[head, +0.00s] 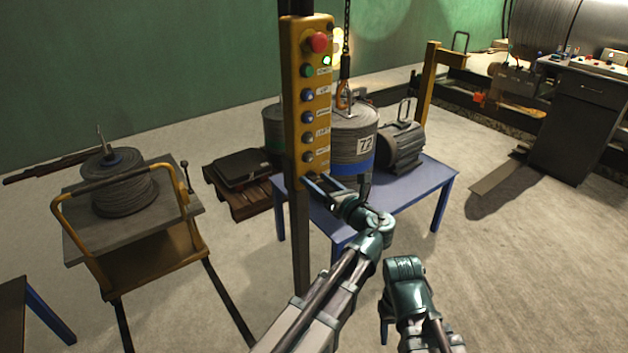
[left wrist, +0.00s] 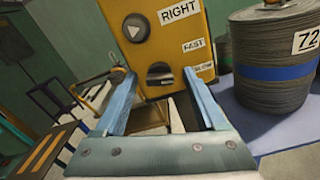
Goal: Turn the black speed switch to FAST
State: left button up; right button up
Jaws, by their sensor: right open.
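The yellow control pendant (head: 292,105) hangs upright in the middle of the head view, and its lower end (left wrist: 170,20) fills the upper middle of the left wrist view. The black speed switch (left wrist: 160,71) is low on its face, left of the FAST (left wrist: 195,45) and SLOW (left wrist: 205,67) labels. I cannot tell which label it points at. My left gripper (head: 318,187) is at the pendant's lower end. Its blue fingers (left wrist: 157,88) are open, one on each side of the switch in the picture; contact cannot be told. My right gripper (head: 386,325) hangs low, apart from the pendant.
Several push buttons, including a red one (head: 317,42), sit above the switch. A yellow-framed cart (head: 85,243) with a spool stands left.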

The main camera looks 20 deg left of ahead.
pick_arm(q)
grip_shut()
jog(key=shift+n, duration=0.4)
jog(key=n, duration=0.5)
jog(key=shift+n, duration=0.3)
jog(key=n, duration=0.5)
jog(key=shift+s, duration=0.1)
jog(key=shift+n, duration=0.4)
grip_release()
